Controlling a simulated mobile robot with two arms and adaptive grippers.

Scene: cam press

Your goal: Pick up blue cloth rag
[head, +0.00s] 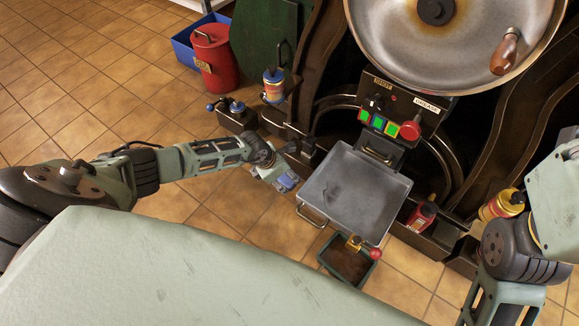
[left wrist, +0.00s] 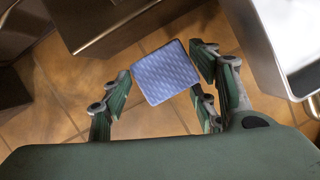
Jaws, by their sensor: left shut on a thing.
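The blue cloth rag (left wrist: 166,72) is a small, pale blue, textured square in the left wrist view. My left gripper (left wrist: 163,85) is shut on it, with the rag held between its green fingers. Tiled floor shows below and around the rag. In the head view the rag (head: 286,182) is a small blue patch at the tip of my left gripper (head: 284,178), just left of the grey metal tray. My right arm comes in at the right edge of the head view, but its gripper is out of the picture.
The grey metal tray (head: 350,190) stands close to the right of my left gripper. A control panel with green buttons (head: 378,123) is behind it. A small bin (head: 345,262) sits below the tray. A red can (head: 215,58) stands at the back left. Tiled floor at left is clear.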

